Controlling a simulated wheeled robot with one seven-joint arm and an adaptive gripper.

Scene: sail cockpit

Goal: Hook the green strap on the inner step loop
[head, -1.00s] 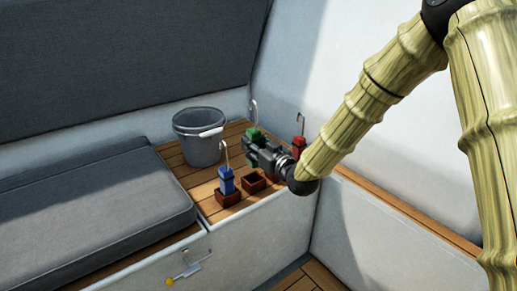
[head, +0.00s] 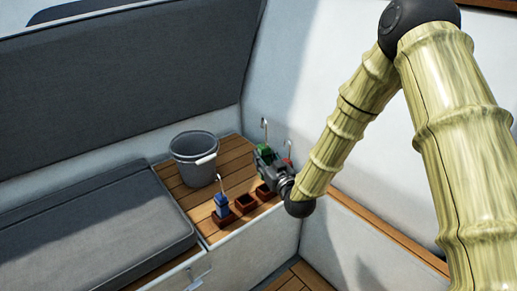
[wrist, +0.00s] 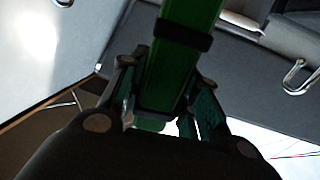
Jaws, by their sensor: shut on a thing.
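My gripper (head: 262,157) is shut on the green strap (head: 264,149), held above the wooden locker top. A thin metal hook (head: 265,125) rises from the strap. In the wrist view the green strap (wrist: 183,50) runs up between the fingers, with a dark band across it. Bent metal loops show there at the right edge (wrist: 299,77) and cut off at the top left (wrist: 63,2). I cannot tell which is the inner step loop. No step loop is clear in the head view.
The blue strap (head: 221,203) stands in a brown holder beside empty brown holders (head: 245,203). The red strap (head: 289,162) is partly hidden behind my gripper. A grey bucket (head: 194,158) stands behind to the left. A white wall (head: 320,80) rises on the right.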

